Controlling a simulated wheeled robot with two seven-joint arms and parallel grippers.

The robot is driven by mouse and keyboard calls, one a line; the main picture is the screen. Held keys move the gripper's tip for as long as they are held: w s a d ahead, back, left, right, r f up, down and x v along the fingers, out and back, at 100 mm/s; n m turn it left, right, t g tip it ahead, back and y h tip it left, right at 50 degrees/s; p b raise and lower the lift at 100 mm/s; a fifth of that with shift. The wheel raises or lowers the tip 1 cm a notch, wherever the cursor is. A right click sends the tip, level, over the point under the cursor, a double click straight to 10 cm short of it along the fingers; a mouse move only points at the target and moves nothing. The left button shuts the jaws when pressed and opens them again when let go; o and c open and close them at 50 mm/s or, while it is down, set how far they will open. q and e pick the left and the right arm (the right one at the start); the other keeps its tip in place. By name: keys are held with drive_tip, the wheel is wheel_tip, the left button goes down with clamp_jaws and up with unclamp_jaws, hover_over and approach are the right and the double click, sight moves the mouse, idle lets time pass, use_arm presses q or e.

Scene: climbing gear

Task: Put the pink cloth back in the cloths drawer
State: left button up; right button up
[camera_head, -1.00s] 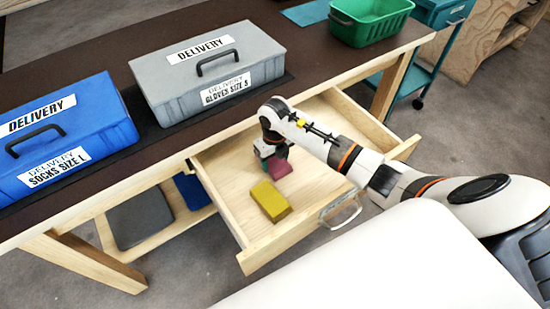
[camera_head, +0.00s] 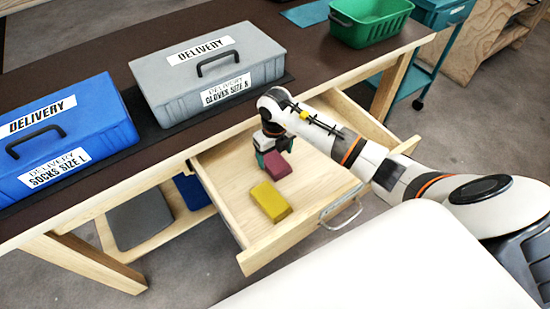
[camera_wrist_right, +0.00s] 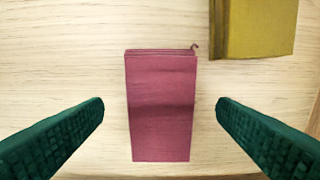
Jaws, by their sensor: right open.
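The pink cloth (camera_head: 277,165) is a folded block in the open wooden drawer (camera_head: 228,171). In the right wrist view the pink cloth (camera_wrist_right: 161,105) lies flat on the drawer bottom, between and apart from my two green fingers. My right gripper (camera_head: 273,156) is open just above the cloth, inside the drawer; its spread fingertips show in the right wrist view (camera_wrist_right: 160,104). A yellow folded cloth (camera_head: 270,201) lies in the drawer nearer the front, and also shows in the right wrist view (camera_wrist_right: 258,27). My left gripper is not in view.
The drawer has a metal handle (camera_head: 341,212) on its front. On the table above stand a grey delivery box (camera_head: 165,95), a blue delivery box (camera_head: 100,125) and a green basket (camera_head: 370,32). The drawer's left part is bare.

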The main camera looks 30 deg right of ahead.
sight(275, 161)
wheel_tip(275, 161, up, 9)
idle(0.3)
idle(0.4)
